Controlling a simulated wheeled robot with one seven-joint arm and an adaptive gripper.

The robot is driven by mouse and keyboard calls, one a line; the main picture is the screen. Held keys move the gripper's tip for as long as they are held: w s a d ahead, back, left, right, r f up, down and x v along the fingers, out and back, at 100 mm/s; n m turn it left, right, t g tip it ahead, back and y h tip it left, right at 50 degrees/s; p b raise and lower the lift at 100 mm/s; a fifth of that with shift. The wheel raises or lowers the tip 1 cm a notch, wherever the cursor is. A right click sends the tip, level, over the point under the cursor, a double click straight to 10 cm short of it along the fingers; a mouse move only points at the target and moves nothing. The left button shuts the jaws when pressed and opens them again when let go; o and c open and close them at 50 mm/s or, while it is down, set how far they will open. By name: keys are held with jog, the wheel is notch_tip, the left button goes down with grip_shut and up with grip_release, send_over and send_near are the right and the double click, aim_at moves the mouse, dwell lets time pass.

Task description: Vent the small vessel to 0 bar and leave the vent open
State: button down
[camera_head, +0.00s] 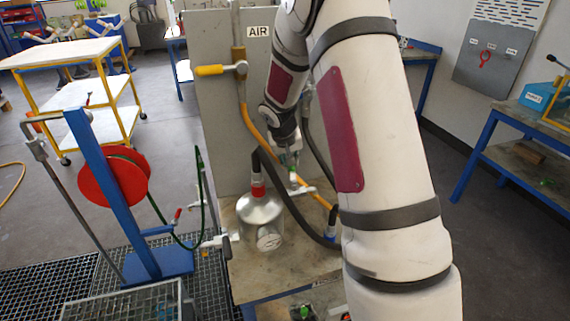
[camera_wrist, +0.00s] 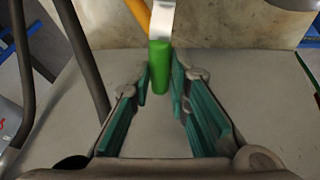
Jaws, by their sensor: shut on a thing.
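The small vessel (camera_head: 260,222) is a silver round-shouldered can standing on the bench, with a red band and a black hose at its top. A round dial (camera_head: 268,238) faces front on it; its reading is too small to tell. My gripper (camera_head: 290,172) is behind and right of the vessel's top, partly hidden by my arm. In the wrist view my gripper (camera_wrist: 160,78) has its teal-padded fingers closed around a green handle (camera_wrist: 159,68) on a pale metal lever (camera_wrist: 162,20). Which vessel fitting this lever belongs to is unclear.
An upright grey panel (camera_head: 220,120) marked AIR carries a yellow-handled valve (camera_head: 210,70) and an orange hose (camera_head: 255,125). Black hoses run close to my gripper. A red hose reel (camera_head: 113,178) on a blue stand is at left. The bench top (camera_head: 270,275) is mostly clear in front.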

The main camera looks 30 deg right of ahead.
jog(key=shift+s+d+m+g+b, duration=0.6)
jog(key=shift+s+m+g+b, duration=0.5)
jog(key=shift+m, duration=1.55)
jog(key=shift+s+d+m+g+b, duration=0.6)
jog(key=shift+s+m+g+b, duration=0.5)
jog(key=shift+m, duration=1.6)
jog(key=shift+s+d+m+g+b, duration=0.6)
jog(key=shift+s+m+g+b, duration=0.5)
jog(key=shift+m, duration=1.55)
jog(key=shift+s, duration=0.15)
jog(key=c, duration=1.5)
grip_release()
jog(key=v, duration=1.2)
jog(key=shift+d, duration=0.1)
jog(key=shift+s, duration=0.1)
